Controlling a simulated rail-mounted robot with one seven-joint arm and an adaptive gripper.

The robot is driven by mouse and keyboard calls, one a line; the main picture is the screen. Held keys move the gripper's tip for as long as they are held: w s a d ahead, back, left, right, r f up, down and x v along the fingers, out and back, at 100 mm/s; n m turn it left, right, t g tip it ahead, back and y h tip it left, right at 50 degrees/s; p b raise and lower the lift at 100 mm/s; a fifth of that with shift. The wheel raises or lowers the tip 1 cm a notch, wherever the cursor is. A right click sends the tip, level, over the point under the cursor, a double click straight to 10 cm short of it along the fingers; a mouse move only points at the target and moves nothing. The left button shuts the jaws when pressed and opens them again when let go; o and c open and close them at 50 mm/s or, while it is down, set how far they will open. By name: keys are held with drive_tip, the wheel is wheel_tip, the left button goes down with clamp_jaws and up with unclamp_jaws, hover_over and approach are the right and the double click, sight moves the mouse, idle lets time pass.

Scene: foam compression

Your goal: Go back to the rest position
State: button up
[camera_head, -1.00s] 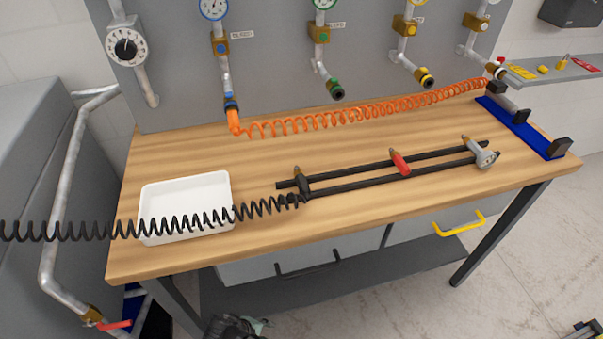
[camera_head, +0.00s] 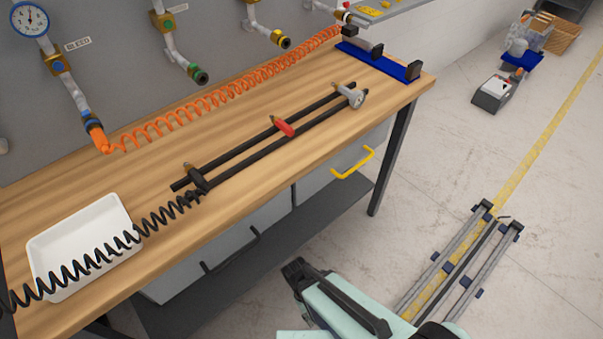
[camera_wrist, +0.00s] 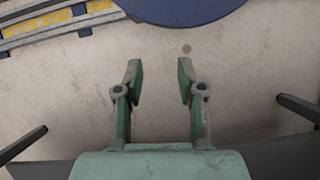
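My gripper (camera_wrist: 160,82) shows in the wrist view with its two green fingers spread apart. Nothing is between them, and pale floor lies beyond. In the head view, part of my pale green arm (camera_head: 345,312) shows at the bottom, beside the workbench; the fingertips cannot be made out there.
The wooden workbench (camera_head: 275,115) carries a white tray (camera_head: 85,215), black rods with a red piece (camera_head: 283,126), and a blue bracket (camera_head: 385,64). An orange coiled hose (camera_head: 225,92) and a black coiled hose (camera_head: 105,252) cross it. Open floor (camera_head: 455,140) lies right of the bench.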

drive_tip(key=s+d+f+m+g+y+p, duration=0.1)
drive_tip(key=s+d+m, duration=0.4)
drive_tip(key=d, duration=0.7)
drive_tip(key=shift+d+m+g+y, duration=0.35)
drive_tip(key=shift+m+g+y, duration=0.5)
drive_tip(key=shift+y, duration=0.25)
drive_tip(key=shift+c, duration=0.3)
